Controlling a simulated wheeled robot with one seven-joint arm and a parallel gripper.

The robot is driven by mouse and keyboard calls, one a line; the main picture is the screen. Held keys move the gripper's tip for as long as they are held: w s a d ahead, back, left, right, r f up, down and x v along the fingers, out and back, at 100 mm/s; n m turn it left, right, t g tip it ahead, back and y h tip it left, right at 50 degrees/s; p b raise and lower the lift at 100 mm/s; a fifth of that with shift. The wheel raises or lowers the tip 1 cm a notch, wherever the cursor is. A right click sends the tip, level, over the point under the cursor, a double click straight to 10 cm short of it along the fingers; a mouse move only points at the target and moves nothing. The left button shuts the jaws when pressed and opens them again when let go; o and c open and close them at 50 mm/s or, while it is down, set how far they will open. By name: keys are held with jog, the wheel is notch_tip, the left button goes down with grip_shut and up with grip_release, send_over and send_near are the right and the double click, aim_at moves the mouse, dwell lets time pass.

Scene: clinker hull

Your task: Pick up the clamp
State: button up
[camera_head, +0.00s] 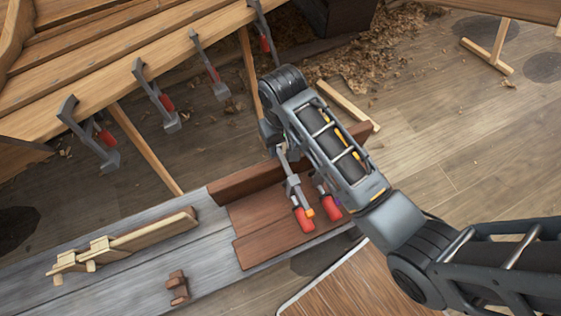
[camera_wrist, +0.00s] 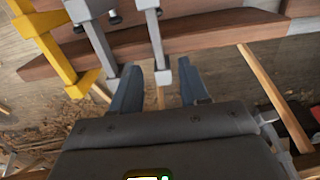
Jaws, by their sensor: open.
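Grey bar clamps with red handles stand at the bench's brown board; one clamp (camera_head: 292,185) shows left of my forearm, and a second red handle (camera_head: 330,202) is partly hidden by it. In the wrist view a grey clamp bar (camera_wrist: 155,45) runs down between the tips of my open gripper (camera_wrist: 158,80). The fingers are apart on either side of it in the picture; I cannot tell whether they touch it. Another grey clamp (camera_wrist: 93,40) and a yellow clamp (camera_wrist: 52,50) stand to its left. In the head view my wrist mostly hides the gripper (camera_head: 268,136).
Several more clamps (camera_head: 155,95) hang along the plank hull (camera_head: 110,60) at upper left. The grey bench (camera_head: 120,275) carries a wooden jig (camera_head: 125,243) and a small brown block (camera_head: 177,287). Wood shavings (camera_head: 375,60) lie on the floor; open floor is at right.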

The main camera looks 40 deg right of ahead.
aim_at(283, 158)
notch_tip(283, 158, down, 8)
jog(key=shift+d+r, duration=0.15)
jog(key=shift+r, duration=0.05)
dwell(0.3)
grip_shut()
dwell(0.3)
dwell(1.0)
